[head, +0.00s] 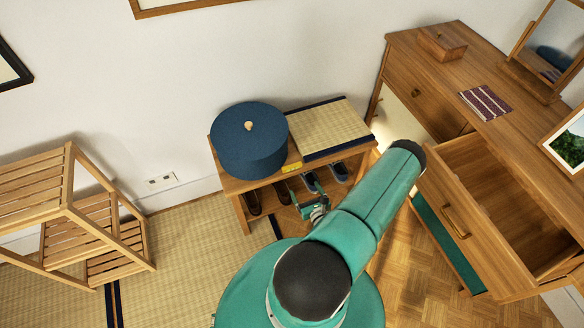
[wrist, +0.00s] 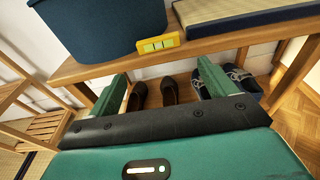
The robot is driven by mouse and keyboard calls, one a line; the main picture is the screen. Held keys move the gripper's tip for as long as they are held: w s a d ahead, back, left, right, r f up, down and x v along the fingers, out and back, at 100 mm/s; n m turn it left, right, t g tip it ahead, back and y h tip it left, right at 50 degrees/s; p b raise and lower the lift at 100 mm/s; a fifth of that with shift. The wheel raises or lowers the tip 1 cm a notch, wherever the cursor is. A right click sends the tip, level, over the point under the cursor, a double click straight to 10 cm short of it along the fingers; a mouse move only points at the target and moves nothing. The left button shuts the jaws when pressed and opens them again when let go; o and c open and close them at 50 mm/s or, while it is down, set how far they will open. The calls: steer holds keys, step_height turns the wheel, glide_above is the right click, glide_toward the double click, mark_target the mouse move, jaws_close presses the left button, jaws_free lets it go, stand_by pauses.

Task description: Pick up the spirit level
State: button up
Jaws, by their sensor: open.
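The spirit level is a small yellow block with pale green windows. It lies at the front edge of the wooden shoe bench, in front of a round blue box, in the head view (head: 291,167) and in the wrist view (wrist: 158,43). My gripper (wrist: 163,70) is open and empty in the wrist view. Its two green fingers are spread wide, and the spirit level appears beyond and above the gap between them. In the head view my gripper (head: 314,198) is in front of the bench, partly hidden by my arm, and apart from the spirit level.
The blue box (head: 246,150) stands close behind the spirit level, with a tatami-topped pad (head: 326,130) on its right. Shoes (wrist: 168,90) sit under the bench (head: 236,186). A dresser with an open drawer (head: 505,205) stands right; a slatted rack (head: 65,182) stands left.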

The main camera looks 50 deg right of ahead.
mark_target(293, 168)
steer(key=x, duration=1.2)
steer(key=shift+w+a+r, duration=0.15)
steer(key=shift+w+r, duration=0.05)
steer(key=shift+r, duration=0.05)
steer(key=c, duration=0.7)
steer(key=shift+r, duration=0.1)
